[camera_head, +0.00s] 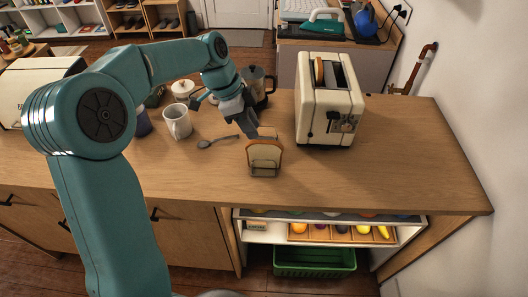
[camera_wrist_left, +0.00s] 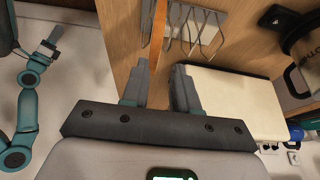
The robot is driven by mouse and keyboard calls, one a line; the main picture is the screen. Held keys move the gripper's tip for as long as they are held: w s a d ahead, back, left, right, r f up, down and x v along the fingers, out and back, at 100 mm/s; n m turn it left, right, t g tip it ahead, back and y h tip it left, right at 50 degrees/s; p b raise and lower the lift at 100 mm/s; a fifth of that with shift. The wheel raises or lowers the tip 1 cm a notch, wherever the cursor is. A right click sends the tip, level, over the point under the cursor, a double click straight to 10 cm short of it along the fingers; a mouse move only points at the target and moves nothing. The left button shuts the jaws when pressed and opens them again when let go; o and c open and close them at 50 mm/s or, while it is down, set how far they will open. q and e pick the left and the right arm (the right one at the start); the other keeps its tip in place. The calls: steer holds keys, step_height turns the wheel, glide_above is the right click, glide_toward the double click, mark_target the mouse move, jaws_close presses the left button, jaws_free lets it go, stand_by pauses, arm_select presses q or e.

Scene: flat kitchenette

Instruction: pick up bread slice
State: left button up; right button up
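A bread slice (camera_head: 265,154) with a brown crust stands upright near the front of the wooden counter. My left gripper (camera_head: 253,133) reaches down just above and behind the slice, slightly left. In its wrist view the left gripper (camera_wrist_left: 158,88) has its fingers apart, with gaps on both sides of the slice's edge. A teal arm with a dark gripper (camera_wrist_left: 46,48), likely my right one, shows small at the left of that view.
A cream toaster (camera_head: 328,103) with a slice in one slot stands right of the bread. A spoon (camera_head: 218,141), a white mug (camera_head: 177,122) and a dark coffee pot (camera_head: 258,85) are to the left and behind. The counter's right side (camera_head: 410,150) is clear.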

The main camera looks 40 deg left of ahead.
mark_target(262, 141)
arm_select(q)
steer(key=shift+w+d+f, duration=0.15)
steer(key=shift+d+f, duration=0.2)
steer(key=shift+f, duration=0.3)
steer(key=shift+s+d+f, duration=0.2)
steer(key=shift+s+d, duration=0.1)
steer(key=shift+d, duration=0.25)
steer(key=x, duration=0.1)
steer(key=p+x, duration=0.1)
steer(key=x, duration=0.2)
steer(key=shift+w+a, duration=0.1)
steer(key=shift+w, duration=0.2)
steer(key=shift+w+d+f, duration=0.1)
steer(key=shift+d+f, duration=0.1)
steer(key=shift+f, duration=0.2)
steer(key=shift+s+d, duration=0.1)
steer(key=shift+s, duration=0.1)
steer(key=shift+f, duration=0.1)
arm_select(e)
steer(key=shift+s+d+r, duration=0.15)
steer(key=shift+s+r, duration=0.05)
steer(key=shift+r, duration=0.2)
steer(key=shift+s+d+r, duration=0.1)
steer(key=shift+s+r, duration=0.05)
steer(key=shift+r, duration=0.25)
arm_select(q)
steer(key=shift+w+f, duration=0.1)
steer(key=shift+w, duration=0.05)
steer(key=c, duration=0.4)
jaws_close()
